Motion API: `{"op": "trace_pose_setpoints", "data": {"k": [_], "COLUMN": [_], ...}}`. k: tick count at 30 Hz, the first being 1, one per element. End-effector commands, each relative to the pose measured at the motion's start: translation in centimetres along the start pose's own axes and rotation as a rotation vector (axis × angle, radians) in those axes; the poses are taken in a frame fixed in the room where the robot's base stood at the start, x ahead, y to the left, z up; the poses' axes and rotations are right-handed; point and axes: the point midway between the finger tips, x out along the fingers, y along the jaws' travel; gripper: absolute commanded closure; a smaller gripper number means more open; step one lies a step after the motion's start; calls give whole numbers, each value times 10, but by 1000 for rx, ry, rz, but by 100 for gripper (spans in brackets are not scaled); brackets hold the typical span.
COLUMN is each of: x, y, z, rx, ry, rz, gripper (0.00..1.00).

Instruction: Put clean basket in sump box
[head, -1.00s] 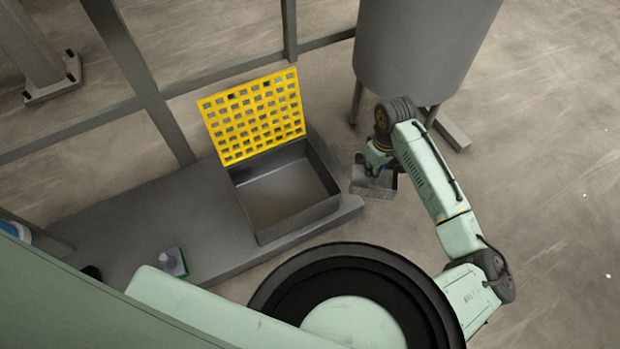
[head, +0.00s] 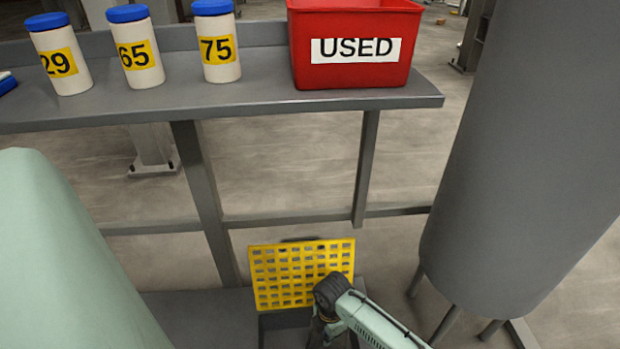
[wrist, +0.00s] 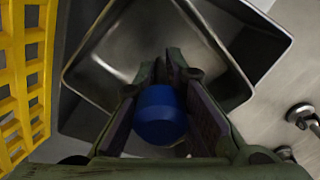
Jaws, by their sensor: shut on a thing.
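The yellow grid lid (head: 285,272) stands raised behind the sump box (head: 282,320), which is mostly cut off in the head view. My gripper (head: 322,340) is low in front of the lid, partly hidden by my own wrist. In the wrist view my gripper (wrist: 160,110) is shut on a round blue knob (wrist: 160,115), apparently the grip of the basket. The basket's body is mostly hidden by the fingers. The open grey sump box (wrist: 105,55) shows below and beyond the fingers. I cannot tell how deep the basket sits relative to its rim.
A grey shelf (head: 270,98) behind carries three blue-capped jars (head: 140,50) numbered 29, 65 and 75, and a red USED bin (head: 355,50). A grey tank (head: 525,150) on legs stands to the right. The lid (wrist: 22,75) is close on the left in the wrist view.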

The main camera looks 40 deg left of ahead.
Motion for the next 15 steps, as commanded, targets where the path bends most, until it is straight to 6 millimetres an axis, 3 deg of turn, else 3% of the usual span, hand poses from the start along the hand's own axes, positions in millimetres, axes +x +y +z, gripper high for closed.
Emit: {"op": "trace_pose_setpoints", "data": {"k": [3,6,15], "x": [11,19,68], "y": [8,11,12], "z": [-33,-50,-58], "rx": [-196,-300,-355], "ry": [3,5,6], "rz": [2,6,4], "gripper": [100,100,100]}}
